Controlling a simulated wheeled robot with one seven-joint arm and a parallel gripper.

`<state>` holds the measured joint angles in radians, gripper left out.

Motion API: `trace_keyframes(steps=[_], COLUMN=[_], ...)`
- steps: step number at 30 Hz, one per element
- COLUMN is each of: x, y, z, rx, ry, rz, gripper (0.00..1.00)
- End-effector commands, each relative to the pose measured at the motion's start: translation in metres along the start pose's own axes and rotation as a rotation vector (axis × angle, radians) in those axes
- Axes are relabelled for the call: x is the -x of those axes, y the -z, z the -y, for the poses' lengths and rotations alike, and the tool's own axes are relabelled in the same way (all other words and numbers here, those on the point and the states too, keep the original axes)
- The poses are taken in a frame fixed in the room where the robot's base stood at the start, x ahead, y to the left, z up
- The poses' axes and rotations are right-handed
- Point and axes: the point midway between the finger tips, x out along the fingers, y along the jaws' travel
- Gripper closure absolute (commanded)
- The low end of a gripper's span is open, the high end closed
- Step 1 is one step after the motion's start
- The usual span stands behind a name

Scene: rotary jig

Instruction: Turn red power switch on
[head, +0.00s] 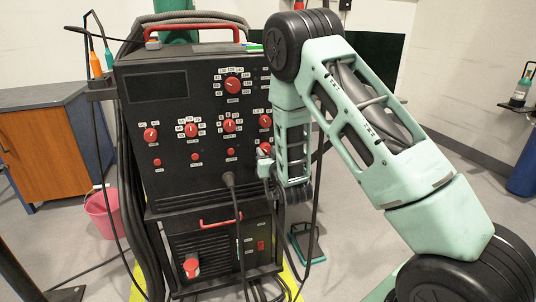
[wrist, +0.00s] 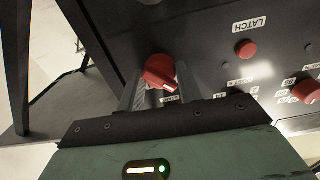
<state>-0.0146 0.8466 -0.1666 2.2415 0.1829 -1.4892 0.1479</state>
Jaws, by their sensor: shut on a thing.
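The black machine (head: 180,110) carries several red rotary knobs and buttons on its upper panel. My gripper (head: 263,152) is at the right edge of that panel, shut on a red knob (head: 265,147). In the wrist view, the red knob (wrist: 160,72) sits between the two grey fingers of my gripper (wrist: 160,85), with a white line on its face. Its label is partly hidden. On the lower panel are a small red switch (head: 261,245) and a large red knob (head: 192,267). I cannot tell which one is the power switch.
A black cable (head: 229,180) plugs into the panel left of my gripper, and others hang nearby. A red button (wrist: 247,49) under a LATCH label lies close to the held knob. A pink bucket (head: 102,212) and a cabinet (head: 48,150) stand at left.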

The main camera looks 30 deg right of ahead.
Motion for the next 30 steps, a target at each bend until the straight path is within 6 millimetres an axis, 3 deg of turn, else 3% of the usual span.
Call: trace_keyframes(steps=[8,30], x=[0.0005,0.0007], y=[-0.0030,-0.0034], z=[-0.0013,-0.0013], rx=[-0.166,-0.863], ry=[-0.002,-0.002], rz=[0.000,0.000], gripper=[0.88,0.88])
